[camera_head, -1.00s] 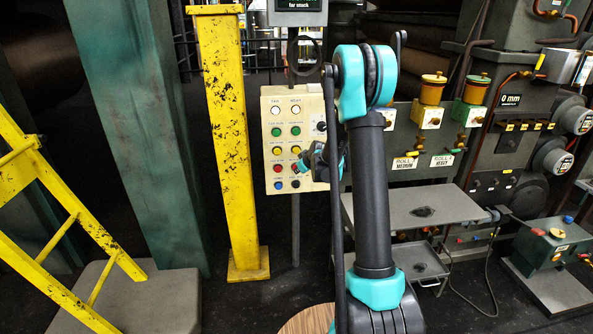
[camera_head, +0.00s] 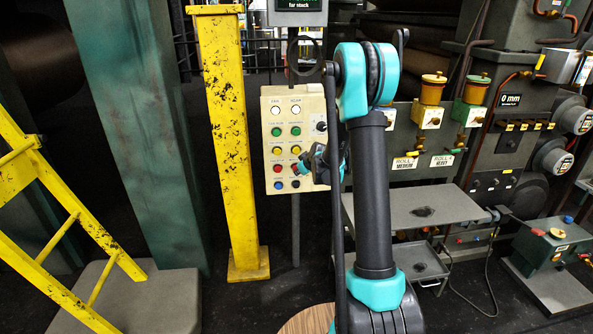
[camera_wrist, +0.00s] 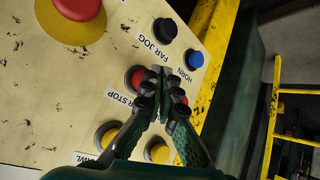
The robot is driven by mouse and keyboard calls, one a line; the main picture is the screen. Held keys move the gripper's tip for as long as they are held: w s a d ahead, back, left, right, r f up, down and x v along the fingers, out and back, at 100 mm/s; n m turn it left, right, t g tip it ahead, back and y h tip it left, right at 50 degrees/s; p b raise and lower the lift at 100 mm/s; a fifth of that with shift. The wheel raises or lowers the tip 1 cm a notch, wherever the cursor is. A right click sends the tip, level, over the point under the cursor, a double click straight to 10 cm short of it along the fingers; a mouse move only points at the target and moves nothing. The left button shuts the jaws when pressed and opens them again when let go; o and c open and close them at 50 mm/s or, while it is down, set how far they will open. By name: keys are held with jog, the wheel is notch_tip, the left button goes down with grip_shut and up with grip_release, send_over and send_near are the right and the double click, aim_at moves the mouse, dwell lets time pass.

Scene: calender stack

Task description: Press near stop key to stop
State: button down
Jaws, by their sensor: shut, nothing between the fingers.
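The key panel (camera_head: 264,130) is a cream box with two columns of round keys, standing left of my arm in the head view. In the wrist view a red key (camera_wrist: 133,76) has a partly hidden label ending in "R STOP". It is in the same column as the black key. A second red key (camera_wrist: 184,101) is mostly hidden behind a finger. My gripper (camera_wrist: 164,76) is shut and empty, its tips over the right edge of the first red key. I cannot tell whether they touch it. In the head view my gripper (camera_head: 308,160) is at the panel's lower right.
A black key (camera_wrist: 165,30) labelled "FAR JOG" and a blue key (camera_wrist: 193,59) lie close to the fingers. A big red button (camera_wrist: 77,7) on a yellow disc is farther off. A yellow post (camera_head: 230,140) stands left of the panel, and a grey shelf (camera_head: 400,208) right.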

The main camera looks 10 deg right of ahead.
jog(key=shift+s, duration=0.2)
jog(key=s, duration=0.5)
dwell(0.6)
jog(key=s+d+m+g+h, duration=0.1)
jog(key=s+d+m+g, duration=0.1)
jog(key=s, duration=1.7)
jog(key=s+d+m+g+h, duration=0.1)
jog(key=s+m, duration=0.4)
jog(key=s, duration=1.5)
jog(key=shift+s+d+r+m+g+h, duration=0.25)
jog(key=shift+d+r+g+h, duration=0.2)
jog(key=shift+g, duration=0.45)
jog(key=shift+w+a+f, duration=0.1)
